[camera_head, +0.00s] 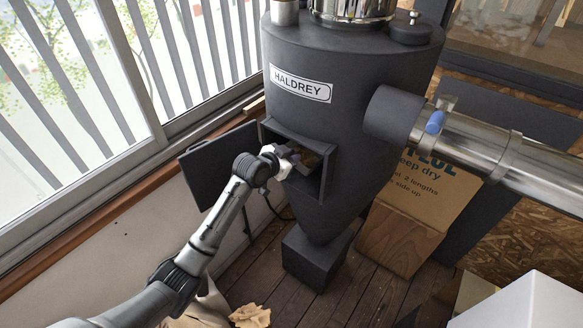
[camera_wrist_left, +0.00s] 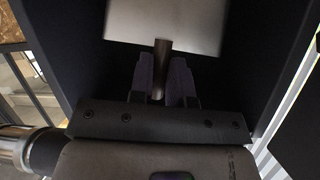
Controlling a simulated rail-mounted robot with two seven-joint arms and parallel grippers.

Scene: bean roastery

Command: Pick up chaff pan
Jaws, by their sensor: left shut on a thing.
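The chaff pan shows in the left wrist view as a pale flat plate (camera_wrist_left: 180,22) with a short round metal handle (camera_wrist_left: 160,62). My left gripper (camera_wrist_left: 160,88) is shut on this handle, one finger on each side. In the head view my left gripper (camera_head: 296,157) reaches into the square opening (camera_head: 324,180) in the front of the dark HALDREY cyclone (camera_head: 345,85). The pan is mostly hidden there by the gripper and the opening's frame. The right gripper is not in view.
The opening's dark door (camera_head: 212,165) stands swung open to the left, beside my arm. A metal pipe (camera_head: 475,140) runs right from the cyclone. A cardboard box (camera_head: 430,190) stands behind it. A crumpled tan scrap (camera_head: 250,316) lies on the wooden floor.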

